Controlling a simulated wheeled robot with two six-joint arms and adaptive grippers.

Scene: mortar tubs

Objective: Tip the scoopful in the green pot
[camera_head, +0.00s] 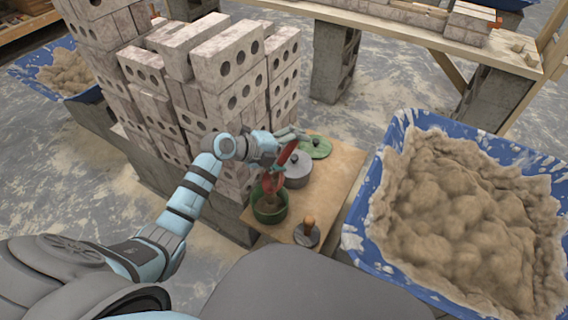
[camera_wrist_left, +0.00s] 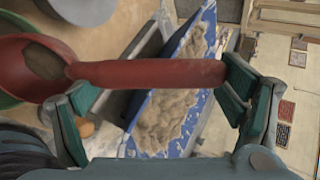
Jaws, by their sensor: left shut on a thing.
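My left gripper (camera_head: 284,150) is shut on the red scoop (camera_head: 287,154). The scoop's handle also shows in the left wrist view (camera_wrist_left: 150,73), between the green finger pads. The handle slants down to the left in the head view, with the scoop's bowl low at the mouth of the green pot (camera_head: 270,216). Some brown mortar (camera_wrist_left: 42,61) shows in the bowl in the wrist view. Brown stuff also shows at the pot's mouth in the head view; I cannot tell how much lies in the pot. My right gripper is not in view.
A brick stack (camera_head: 215,85) rises close behind my arm. A blue mortar tub (camera_head: 377,172) stands at right.

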